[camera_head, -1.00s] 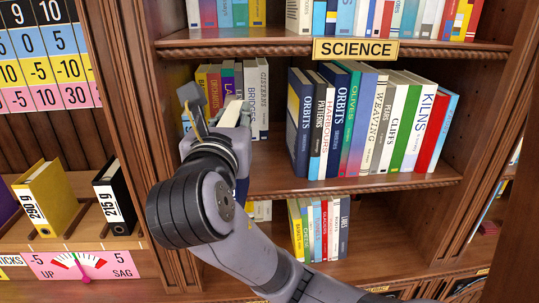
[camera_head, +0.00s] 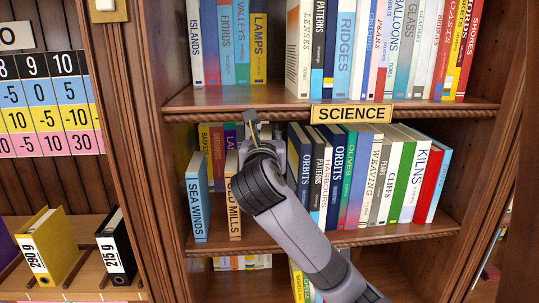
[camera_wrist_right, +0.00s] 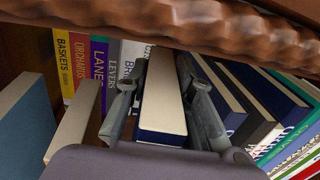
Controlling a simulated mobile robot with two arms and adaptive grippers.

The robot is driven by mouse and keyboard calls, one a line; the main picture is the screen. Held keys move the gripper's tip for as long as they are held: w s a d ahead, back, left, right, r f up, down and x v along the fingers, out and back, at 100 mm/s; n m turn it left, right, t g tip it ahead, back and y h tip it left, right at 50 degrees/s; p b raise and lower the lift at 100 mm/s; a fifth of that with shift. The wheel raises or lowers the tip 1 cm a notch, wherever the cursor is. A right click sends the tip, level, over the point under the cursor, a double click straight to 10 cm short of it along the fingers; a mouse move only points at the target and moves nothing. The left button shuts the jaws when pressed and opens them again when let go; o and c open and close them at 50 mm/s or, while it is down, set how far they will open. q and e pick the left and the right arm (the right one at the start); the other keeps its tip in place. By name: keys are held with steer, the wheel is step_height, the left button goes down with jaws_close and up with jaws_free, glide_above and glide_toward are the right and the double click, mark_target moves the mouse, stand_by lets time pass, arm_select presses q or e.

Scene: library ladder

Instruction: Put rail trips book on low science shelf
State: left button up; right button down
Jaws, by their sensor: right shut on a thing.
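My right gripper (camera_head: 256,134) reaches into the middle shelf of the bookcase, under the SCIENCE sign (camera_head: 350,113). In the right wrist view its two fingers are shut on either side of a book (camera_wrist_right: 163,108) with cream pages and a dark blue cover. The book stands roughly upright in the gap between the left group of books and the dark blue ORBITS book (camera_head: 300,163). Its title cannot be read, and my arm hides it in the head view. I cannot tell if it touches the shelf. My left gripper is not in view.
SEA WINDS (camera_head: 197,197) and OLD MILLS (camera_head: 234,196) stand near the shelf's front edge, left of my arm. The shelf board above (camera_head: 240,100) is close over the gripper. Binders (camera_head: 48,245) stand outside at left.

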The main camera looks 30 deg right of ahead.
steer(key=shift+w+d+r+p, duration=0.15)
steer(key=shift+w+d, duration=0.15)
steer(key=shift+d, duration=0.15)
steer(key=shift+w+d+p, duration=0.15)
steer(key=shift+w+d, duration=0.15)
steer(key=shift+d, duration=0.15)
step_height(320, 180, down, 7)
steer(key=p, duration=0.2)
steer(key=shift+w, duration=0.1)
steer(key=c, duration=1.8)
jaws_free()
steer(key=shift+f, duration=0.3)
steer(key=o, duration=0.4)
steer(key=shift+o, duration=0.2)
